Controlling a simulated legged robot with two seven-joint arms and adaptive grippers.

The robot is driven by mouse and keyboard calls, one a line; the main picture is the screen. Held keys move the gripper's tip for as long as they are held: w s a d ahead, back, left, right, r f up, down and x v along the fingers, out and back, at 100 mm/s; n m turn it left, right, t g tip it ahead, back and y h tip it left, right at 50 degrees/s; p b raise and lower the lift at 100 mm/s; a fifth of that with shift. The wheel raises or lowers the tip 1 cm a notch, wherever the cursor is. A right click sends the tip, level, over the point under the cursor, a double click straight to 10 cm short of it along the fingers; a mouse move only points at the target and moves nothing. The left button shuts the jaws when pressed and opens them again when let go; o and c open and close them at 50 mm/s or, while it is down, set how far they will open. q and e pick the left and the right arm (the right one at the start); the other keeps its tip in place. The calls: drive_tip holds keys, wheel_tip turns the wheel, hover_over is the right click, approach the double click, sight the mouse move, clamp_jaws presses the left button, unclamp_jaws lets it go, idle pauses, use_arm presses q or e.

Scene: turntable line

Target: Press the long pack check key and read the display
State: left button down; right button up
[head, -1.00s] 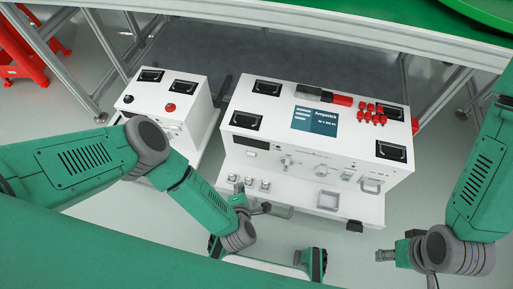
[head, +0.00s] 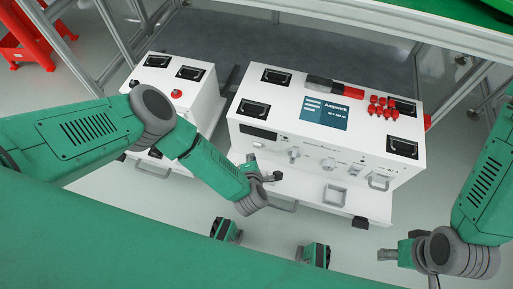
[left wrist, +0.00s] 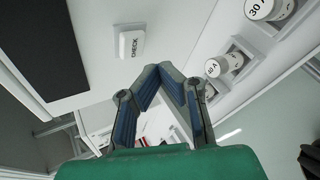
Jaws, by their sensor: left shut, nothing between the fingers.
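The check key (left wrist: 132,42) is a small white block marked CHECK on the white front panel in the left wrist view; it is a tiny light spot in the head view (head: 257,145). A dark display window (left wrist: 40,50) lies beside it and also shows in the head view (head: 257,131), with no readable figures. My left gripper (left wrist: 168,72) is shut and empty, its tips just below and right of the key in the picture, apart from it. It also shows in the head view (head: 272,177). My right gripper (head: 384,254) hangs low at the right, away from the unit.
The white unit (head: 300,165) has a blue screen (head: 325,113) on top, reading Ampstick, and red terminals (head: 383,106). Knob-like parts marked 15 A (left wrist: 218,66) and 30 (left wrist: 258,9) sit near my left gripper. A smaller white unit (head: 150,90) stands at left.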

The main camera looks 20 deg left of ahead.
sight(255, 151)
use_arm(q)
drive_tip(key=shift+w+d, duration=0.15)
drive_tip(key=shift+w, duration=0.5)
idle(1.0)
drive_tip(key=shift+w+r, duration=0.1)
drive_tip(key=shift+w, duration=0.3)
drive_tip(key=shift+w+b, duration=0.45)
drive_tip(key=shift+w, duration=0.05)
idle(0.5)
drive_tip(key=shift+s, duration=0.1)
drive_tip(key=shift+s+p, duration=0.4)
drive_tip(key=shift+s, duration=0.45)
drive_tip(key=shift+s, duration=0.1)
drive_tip(key=shift+s+p, duration=0.9)
drive_tip(key=shift+s, duration=1.5)
